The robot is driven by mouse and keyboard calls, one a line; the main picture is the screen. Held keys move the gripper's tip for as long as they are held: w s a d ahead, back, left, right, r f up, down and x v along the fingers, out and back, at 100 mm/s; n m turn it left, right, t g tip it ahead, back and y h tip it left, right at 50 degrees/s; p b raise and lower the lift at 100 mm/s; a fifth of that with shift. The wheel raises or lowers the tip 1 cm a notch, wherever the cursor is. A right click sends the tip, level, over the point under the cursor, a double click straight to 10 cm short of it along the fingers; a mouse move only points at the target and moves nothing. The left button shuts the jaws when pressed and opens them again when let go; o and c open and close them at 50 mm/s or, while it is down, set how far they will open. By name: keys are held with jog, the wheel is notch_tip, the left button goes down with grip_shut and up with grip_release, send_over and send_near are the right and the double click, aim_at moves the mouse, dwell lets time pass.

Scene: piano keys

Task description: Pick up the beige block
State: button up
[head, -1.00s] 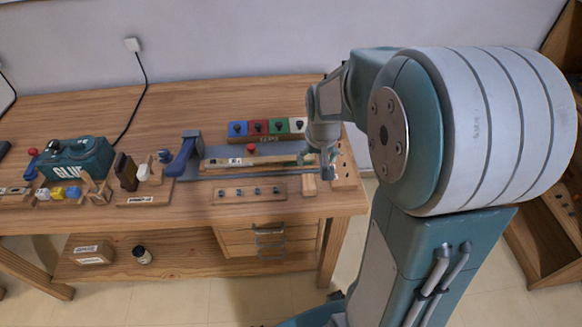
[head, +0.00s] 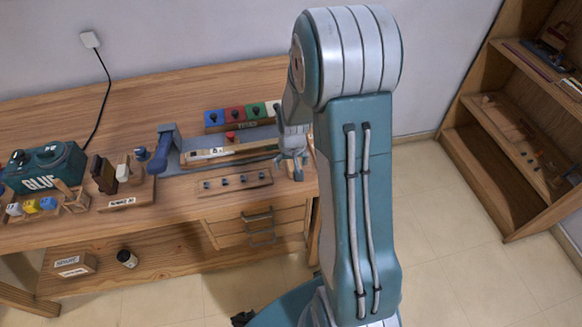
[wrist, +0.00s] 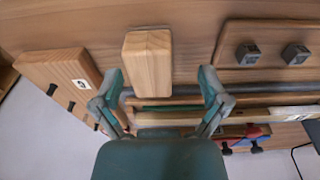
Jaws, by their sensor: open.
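The beige block (wrist: 147,62) is a pale wooden block lying on the workbench in the wrist view. My gripper (wrist: 161,82) is open, with one finger on each side of the block's near end. The block sits closer to the left finger, and a wider gap shows on the right. I cannot tell whether either finger touches it. In the head view my gripper (head: 292,166) is low over the right end of the bench, and I cannot make out the block there.
A wooden strip with dark knobs (head: 235,181) lies left of my gripper. A rail-like wooden assembly (head: 212,155) and a row of coloured blocks (head: 234,114) are behind. A labelled wooden block (wrist: 66,82) stands close by in the wrist view. A shelf (head: 500,130) stands at right.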

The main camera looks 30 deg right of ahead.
jog(key=shift+w+f, duration=0.1)
jog(key=shift+f, duration=0.45)
jog(key=shift+d+f, duration=0.2)
jog(key=shift+d, duration=0.45)
jog(key=c, duration=0.8)
jog(key=shift+a, duration=0.15)
jog(key=c, duration=0.4)
jog(key=shift+a, duration=0.25)
jog(key=shift+c, duration=0.2)
jog(key=shift+d, duration=0.1)
